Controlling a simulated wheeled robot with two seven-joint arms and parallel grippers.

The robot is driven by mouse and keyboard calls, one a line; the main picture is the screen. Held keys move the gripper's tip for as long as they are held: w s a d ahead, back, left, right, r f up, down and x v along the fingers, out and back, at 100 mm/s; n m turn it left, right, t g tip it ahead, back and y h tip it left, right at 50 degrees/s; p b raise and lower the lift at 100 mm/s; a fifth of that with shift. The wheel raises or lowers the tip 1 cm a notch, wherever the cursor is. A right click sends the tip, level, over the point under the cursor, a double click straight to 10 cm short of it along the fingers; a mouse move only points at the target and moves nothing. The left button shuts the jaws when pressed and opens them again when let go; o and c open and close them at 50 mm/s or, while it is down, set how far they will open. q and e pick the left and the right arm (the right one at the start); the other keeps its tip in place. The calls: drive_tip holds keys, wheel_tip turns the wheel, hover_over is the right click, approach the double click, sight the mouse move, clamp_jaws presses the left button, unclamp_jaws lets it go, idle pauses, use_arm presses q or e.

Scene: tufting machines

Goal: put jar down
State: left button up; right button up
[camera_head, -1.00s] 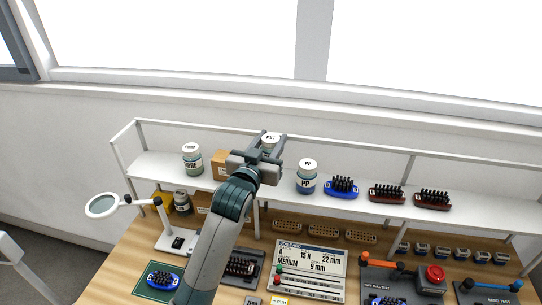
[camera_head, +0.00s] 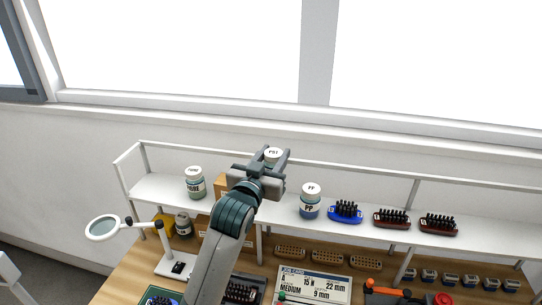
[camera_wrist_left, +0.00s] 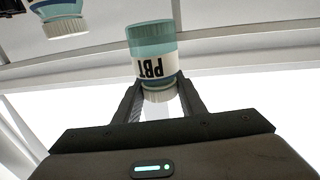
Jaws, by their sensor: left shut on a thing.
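The PBT jar (camera_head: 273,153) is between the fingers of my left gripper (camera_head: 275,160) at the shelf. In the left wrist view the jar (camera_wrist_left: 152,45) shows its teal body, white PBT label and white ribbed lid, upside down in the picture. There the left gripper (camera_wrist_left: 157,95) is shut on the jar at its lid end. In the head view the gripper hides most of the jar, so I cannot tell whether its base touches the shelf. My right gripper is not in view.
A white shelf (camera_head: 160,190) carries one jar (camera_head: 195,183) to the left and the PP jar (camera_head: 310,201) to the right. A blue brush (camera_head: 345,211) and two dark red brushes stand further right. A cardboard box (camera_head: 220,183) is close left of my gripper. A magnifier (camera_head: 103,228) is at front left.

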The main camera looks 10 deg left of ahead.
use_arm(q)
drive_tip(key=s+a+f+y, duration=0.1)
drive_tip(key=s+a+f, duration=0.1)
drive_tip(key=s, duration=0.4)
drive_tip(key=s+a+f+n, duration=0.1)
drive_tip(key=s+f, duration=0.3)
drive_tip(key=s, duration=0.2)
drive_tip(key=s+a+f+y, duration=0.1)
drive_tip(key=s+a+f, duration=0.1)
drive_tip(key=s, duration=0.4)
drive_tip(key=shift+a+f+y+b, duration=0.3)
drive_tip(key=shift+a+f, duration=0.05)
drive_tip(key=shift+f, duration=0.2)
